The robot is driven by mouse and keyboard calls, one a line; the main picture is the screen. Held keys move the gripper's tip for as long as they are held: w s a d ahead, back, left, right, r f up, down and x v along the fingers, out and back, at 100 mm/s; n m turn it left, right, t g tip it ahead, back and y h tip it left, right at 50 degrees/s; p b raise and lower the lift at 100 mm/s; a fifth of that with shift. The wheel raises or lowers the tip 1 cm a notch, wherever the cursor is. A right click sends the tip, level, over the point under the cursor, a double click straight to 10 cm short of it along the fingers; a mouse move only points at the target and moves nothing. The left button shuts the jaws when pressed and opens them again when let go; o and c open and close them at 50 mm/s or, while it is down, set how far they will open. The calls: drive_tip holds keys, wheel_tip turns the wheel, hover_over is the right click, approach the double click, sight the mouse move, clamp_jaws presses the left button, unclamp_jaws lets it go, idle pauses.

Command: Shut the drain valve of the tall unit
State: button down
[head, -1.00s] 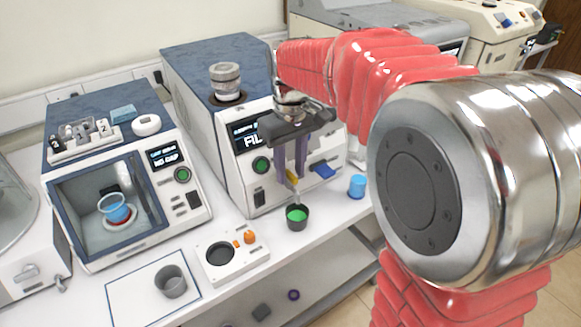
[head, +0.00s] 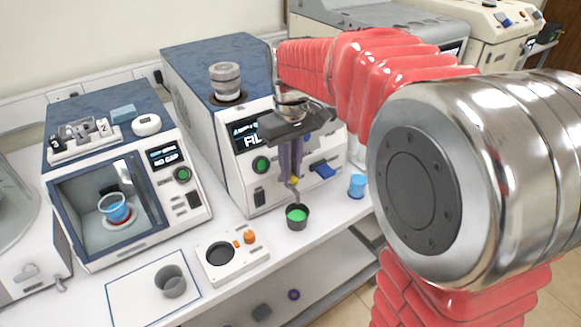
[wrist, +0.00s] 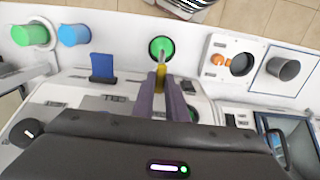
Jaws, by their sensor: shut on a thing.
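The tall unit (head: 205,105) is a white cabinet with a dark blue top, standing in the middle of the bench. Its drain valve has a yellow handle (wrist: 160,72) on the front, seen in the wrist view between my fingertips. My gripper (head: 291,176) points down in front of the unit, its purple fingers closed on the yellow handle. The fingers hide part of the valve. A dark cup with green liquid (head: 297,217) stands on the bench below the valve spout; it also shows in the wrist view (wrist: 162,47).
A blue lever (head: 322,171) sticks out of the unit's front, right of my gripper. A blue cup (head: 357,186) stands further right. A small white device with an orange knob (head: 249,236) and a grey cup (head: 171,281) on a white mat lie to the left.

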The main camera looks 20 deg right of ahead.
drive_tip(key=shift+m, duration=0.3)
drive_tip(key=m, duration=1.3)
drive_tip(key=shift+m, duration=2.2)
drive_tip(key=c, duration=1.8)
unclamp_jaws()
drive_tip(key=shift+o, duration=0.2)
